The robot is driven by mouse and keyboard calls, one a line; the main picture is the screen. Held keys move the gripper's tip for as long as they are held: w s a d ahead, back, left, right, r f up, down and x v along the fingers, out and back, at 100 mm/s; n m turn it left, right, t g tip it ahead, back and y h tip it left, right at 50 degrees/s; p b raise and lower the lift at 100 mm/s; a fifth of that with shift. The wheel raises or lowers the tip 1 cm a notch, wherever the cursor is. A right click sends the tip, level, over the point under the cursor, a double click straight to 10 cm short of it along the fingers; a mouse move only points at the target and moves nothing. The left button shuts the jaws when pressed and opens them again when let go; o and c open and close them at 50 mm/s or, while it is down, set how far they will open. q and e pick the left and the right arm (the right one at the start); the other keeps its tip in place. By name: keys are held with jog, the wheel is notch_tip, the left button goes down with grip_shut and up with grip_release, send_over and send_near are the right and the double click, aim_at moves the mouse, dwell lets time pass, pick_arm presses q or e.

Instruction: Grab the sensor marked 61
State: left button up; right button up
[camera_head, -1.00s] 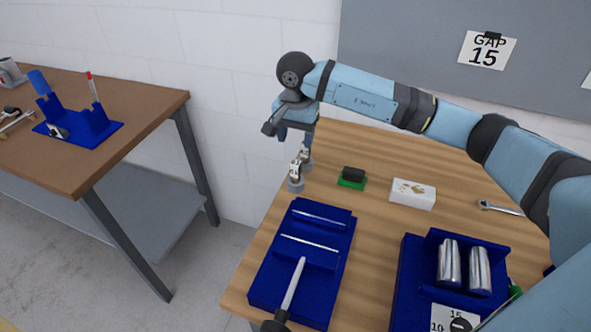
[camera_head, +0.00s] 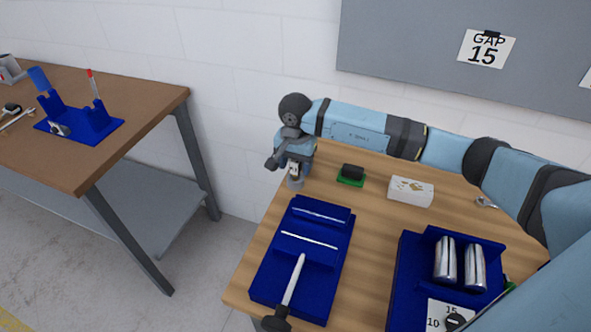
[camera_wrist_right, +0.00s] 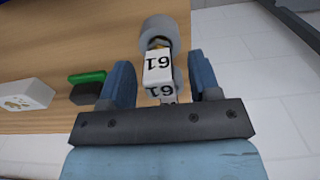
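The sensor marked 61 shows in the right wrist view as a white block (camera_wrist_right: 158,72) with "61" on two faces, upside down in that picture, beside a round grey base (camera_wrist_right: 158,32). My right gripper (camera_wrist_right: 162,82) is open, with one blue finger on each side of the block and visible gaps between. In the head view my right gripper (camera_head: 291,156) points down at the table's far left corner, over a small sensor (camera_head: 295,179) with a grey base. The gripper hides part of that spot. My left gripper is not in view.
A green piece with a black block (camera_head: 351,175) and a white box (camera_head: 410,191) stand right of the gripper. A blue tray (camera_head: 268,286) and a blue holder with two metal cylinders (camera_head: 405,275) are nearer. The table edge is close on the left.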

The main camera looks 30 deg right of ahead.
jog(key=c, duration=0.9)
jog(key=shift+c, duration=0.2)
